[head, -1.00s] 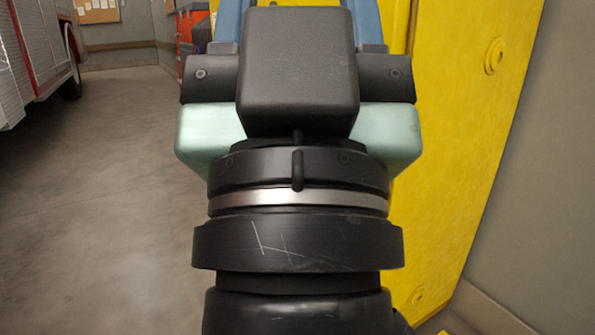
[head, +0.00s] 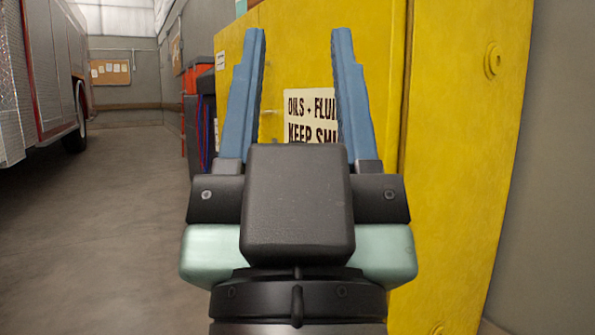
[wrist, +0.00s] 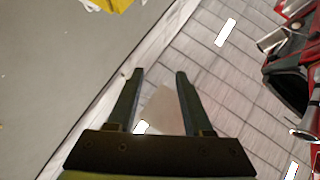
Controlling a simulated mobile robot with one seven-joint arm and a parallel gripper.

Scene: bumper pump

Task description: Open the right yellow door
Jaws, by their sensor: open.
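A yellow cabinet shows in the head view, with its front face (head: 296,65) behind my fingers. A white sign (head: 308,112) on that face reads about oils and fluids and keeping shut. A small fitting, perhaps a handle (head: 268,112), is left of the sign. A broad yellow panel (head: 455,150) with a round boss is on the right; I cannot tell whether it is a door or a side. My gripper (head: 298,38) is open and empty, in front of the cabinet. It also shows open in the wrist view (wrist: 159,75).
A grey wall (head: 555,190) stands close on the right. A red vehicle (head: 45,70) is at the left. Dark and red items (head: 203,110) stand beside the cabinet. The floor (head: 110,220) at the left is clear.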

